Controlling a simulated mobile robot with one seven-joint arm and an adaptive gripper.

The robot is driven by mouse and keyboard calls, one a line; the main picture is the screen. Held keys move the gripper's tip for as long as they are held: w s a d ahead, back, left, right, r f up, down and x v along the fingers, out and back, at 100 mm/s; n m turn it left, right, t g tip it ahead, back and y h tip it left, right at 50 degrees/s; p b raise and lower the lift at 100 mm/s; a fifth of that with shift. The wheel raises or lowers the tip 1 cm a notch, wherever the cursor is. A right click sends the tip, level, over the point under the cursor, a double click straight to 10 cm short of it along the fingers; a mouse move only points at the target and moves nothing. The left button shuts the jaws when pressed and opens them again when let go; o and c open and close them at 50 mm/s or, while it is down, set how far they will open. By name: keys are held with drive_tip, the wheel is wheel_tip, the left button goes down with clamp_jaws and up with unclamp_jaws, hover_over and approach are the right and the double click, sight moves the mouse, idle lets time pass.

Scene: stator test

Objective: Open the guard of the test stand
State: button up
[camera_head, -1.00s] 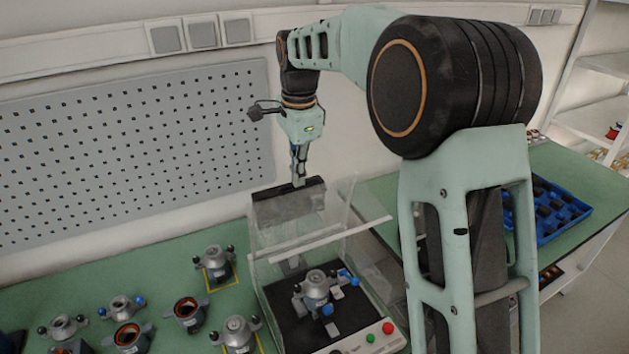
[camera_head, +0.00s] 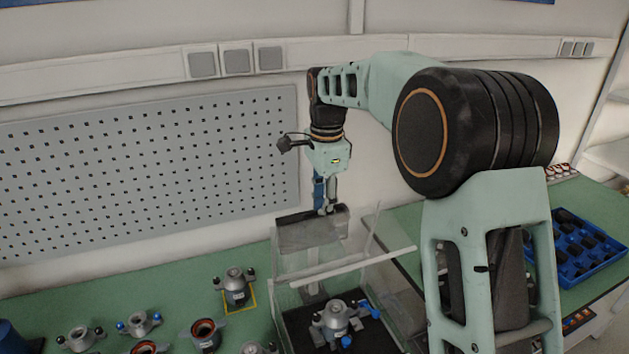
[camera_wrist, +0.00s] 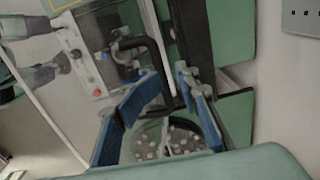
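The test stand (camera_head: 292,322) stands on the green bench, with a clear guard (camera_head: 352,262) that has a pale edge bar. The guard looks raised and tilted above the stand's front; its exact angle is hard to tell. A stator (camera_head: 337,318) sits inside on the black base. My gripper (camera_head: 327,212) points down at the grey-black block at the stand's back top. In the wrist view my gripper (camera_wrist: 160,105) has its blue fingers spread apart. A black bent handle (camera_wrist: 150,48) reaches toward the gap between them; contact cannot be told.
Several stators and rings stand on the bench at left, one (camera_head: 235,285) on a yellow-outlined square. A perforated panel (camera_head: 150,170) is on the wall behind. A blue tray (camera_head: 580,245) with dark parts lies at right. In the wrist view, a red button (camera_wrist: 97,92) shows on the stand.

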drive_tip(key=w+a+r, duration=0.4)
drive_tip(key=w, duration=0.5)
drive_tip(key=shift+a+r, duration=0.25)
drive_tip(key=shift+r, duration=0.15)
idle(0.5)
drive_tip(key=shift+w, duration=0.1)
idle(0.4)
